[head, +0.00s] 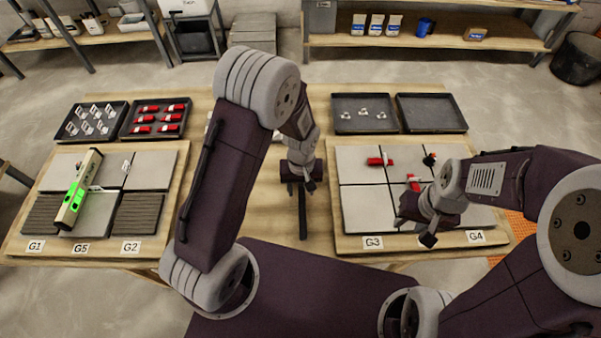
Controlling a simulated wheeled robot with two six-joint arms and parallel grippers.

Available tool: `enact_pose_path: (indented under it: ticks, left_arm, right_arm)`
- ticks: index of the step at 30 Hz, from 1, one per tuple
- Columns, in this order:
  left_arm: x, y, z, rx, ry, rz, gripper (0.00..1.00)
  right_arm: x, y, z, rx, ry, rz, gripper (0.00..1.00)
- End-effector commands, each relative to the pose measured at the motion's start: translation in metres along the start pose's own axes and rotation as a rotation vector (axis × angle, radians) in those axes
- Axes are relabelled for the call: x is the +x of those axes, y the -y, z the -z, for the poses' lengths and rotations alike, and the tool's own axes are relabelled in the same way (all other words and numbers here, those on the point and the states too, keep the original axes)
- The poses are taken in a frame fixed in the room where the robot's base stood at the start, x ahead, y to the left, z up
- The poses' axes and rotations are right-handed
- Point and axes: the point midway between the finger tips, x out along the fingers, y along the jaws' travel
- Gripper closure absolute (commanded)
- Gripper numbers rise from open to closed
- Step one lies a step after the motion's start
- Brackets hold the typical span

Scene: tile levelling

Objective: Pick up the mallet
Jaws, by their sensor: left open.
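A dark straight handle (303,222), which looks like the mallet's, lies on the wooden table between the two tile boards. It points towards me. Its far end, where a head could be, is hidden by my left gripper. My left gripper (303,188) is open and points down over the far end of the handle. I cannot tell whether it touches the handle. My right gripper (416,232) is low over the front of the right tile board, away from the handle. Its jaw opening is unclear.
The left board (160,157) carries tiles and a green-lit level (79,190). The right board (333,160) carries tiles with red wedges (378,161). Black trays (432,115) line the table's back, some holding clips and red wedges. My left arm covers the table's middle left.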

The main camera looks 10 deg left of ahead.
Motion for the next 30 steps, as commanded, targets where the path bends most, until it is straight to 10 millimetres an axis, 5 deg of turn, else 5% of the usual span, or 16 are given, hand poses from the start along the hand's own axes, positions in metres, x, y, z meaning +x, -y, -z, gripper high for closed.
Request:
enact_pose_path:
  ticks: [9, 15, 25, 30]
  left_arm:
    - [0.013, 0.0, 0.0, 0.0, -0.002, -0.001, 0.55]
    - [0.013, 0.0, 0.0, 0.0, -0.001, -0.001, 1.0]
    - [0.011, -0.001, 0.001, 0.0, -0.003, -0.002, 1.0]
    - [-0.006, -0.001, 0.001, 0.0, -0.003, -0.002, 1.0]
  right_arm:
    - [0.001, 0.0, 0.0, 0.0, 0.0, 0.0, 0.64]
    - [0.001, 0.0, 0.0, 0.0, 0.0, 0.0, 0.64]
    - [0.0, 0.0, 0.0, 0.0, 0.0, 0.0, 0.64]
    - [-0.016, 0.0, 0.002, 0.0, 0.0, 0.0, 0.64]
